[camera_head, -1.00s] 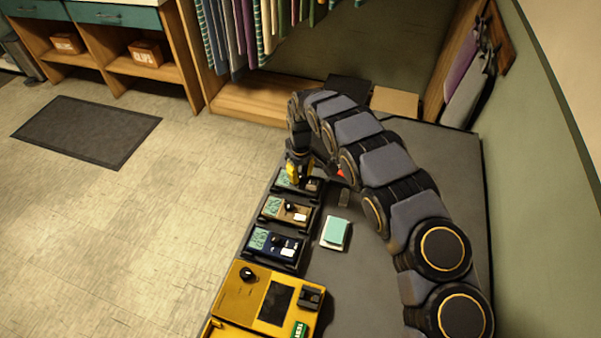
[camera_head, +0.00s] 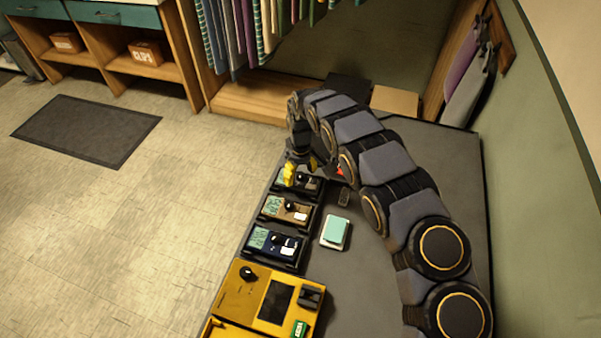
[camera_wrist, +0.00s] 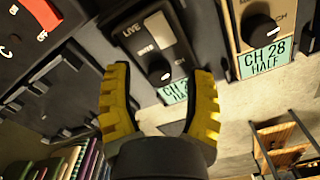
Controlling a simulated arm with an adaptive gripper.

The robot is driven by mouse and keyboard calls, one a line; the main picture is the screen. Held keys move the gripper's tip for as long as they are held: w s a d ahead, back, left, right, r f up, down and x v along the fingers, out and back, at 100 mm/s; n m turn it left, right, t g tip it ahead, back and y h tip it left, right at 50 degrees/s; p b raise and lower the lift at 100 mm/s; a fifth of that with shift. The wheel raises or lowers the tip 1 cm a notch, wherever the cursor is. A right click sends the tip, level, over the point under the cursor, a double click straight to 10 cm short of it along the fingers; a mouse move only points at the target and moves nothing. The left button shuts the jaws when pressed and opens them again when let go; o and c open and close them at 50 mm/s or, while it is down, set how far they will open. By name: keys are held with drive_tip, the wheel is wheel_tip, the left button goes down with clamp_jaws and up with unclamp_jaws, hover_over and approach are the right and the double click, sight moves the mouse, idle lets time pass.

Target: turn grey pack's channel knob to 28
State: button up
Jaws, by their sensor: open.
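The grey pack (camera_head: 314,188) is at the far end of the row in the head view, partly covered by my gripper (camera_head: 301,168). The display starts "CH 2"; the rest is partly hidden by a finger. My gripper (camera_wrist: 160,78) is open, with one yellow finger on each side of the knob in the picture. I see no clear contact with the knob.
A tan pack (camera_wrist: 240,45) beside it reads CH 28 HALF. A dark blue pack (camera_head: 272,246) and a yellow unit (camera_head: 238,298) stand nearer. A teal-topped pad (camera_head: 336,231) lies right of the packs.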

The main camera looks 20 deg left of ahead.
sight(300, 175)
wheel_tip(300, 175, up, 12)
idle(0.5)
